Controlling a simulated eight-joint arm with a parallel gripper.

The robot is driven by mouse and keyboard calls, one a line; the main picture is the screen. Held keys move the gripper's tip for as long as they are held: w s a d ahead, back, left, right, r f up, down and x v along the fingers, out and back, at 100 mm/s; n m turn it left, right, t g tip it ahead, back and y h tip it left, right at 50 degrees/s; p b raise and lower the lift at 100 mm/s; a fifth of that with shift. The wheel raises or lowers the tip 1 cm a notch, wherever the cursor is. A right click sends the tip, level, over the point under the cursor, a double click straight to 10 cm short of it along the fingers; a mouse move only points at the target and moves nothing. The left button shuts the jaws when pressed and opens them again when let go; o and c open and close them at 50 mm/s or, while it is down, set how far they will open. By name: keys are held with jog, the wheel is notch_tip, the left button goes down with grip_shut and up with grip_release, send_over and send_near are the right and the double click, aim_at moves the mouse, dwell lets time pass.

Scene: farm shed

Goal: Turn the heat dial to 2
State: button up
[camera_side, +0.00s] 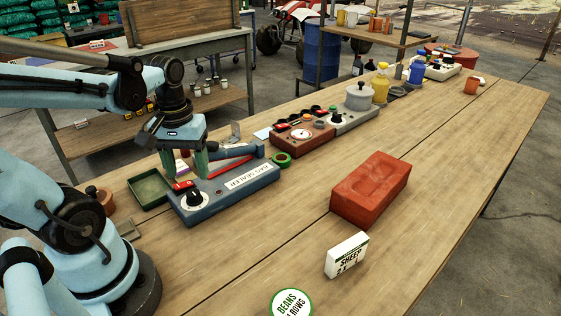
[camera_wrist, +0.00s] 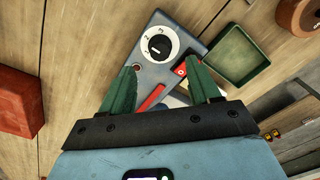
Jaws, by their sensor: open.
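The blue-grey bag sealer (camera_side: 228,194) lies on the wooden bench, with a label reading BAG SEALER. Its heat dial (camera_side: 194,200) is a black knob on a white numbered disc at the near left end. In the wrist view the dial (camera_wrist: 158,46) is just beyond my fingertips, unobstructed; I cannot surely tell which number its white mark faces. My gripper (camera_side: 184,166) is open and empty, with green fingers pointing down above the sealer, apart from the dial. The fingers also show in the wrist view (camera_wrist: 161,72). A red switch (camera_wrist: 180,70) sits beside the dial.
A green tray (camera_side: 150,189) lies left of the sealer and a green tape roll (camera_side: 282,160) behind it. A red brick (camera_side: 370,189), a SHEEP box (camera_side: 346,254) and a BEANS disc (camera_side: 291,303) are to the right. Bench in front of the sealer is clear.

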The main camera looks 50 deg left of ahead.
aim_at(193, 192)
notch_tip(193, 192, up, 6)
dwell(0.5)
jog(key=shift+r, duration=0.1)
jog(key=w+d+f+m+t, duration=0.3)
jog(key=w+d+m+t, duration=0.4)
jog(key=d+m, duration=0.2)
jog(key=shift+w+d, duration=0.2)
jog(key=shift+w, duration=0.05)
dwell(1.0)
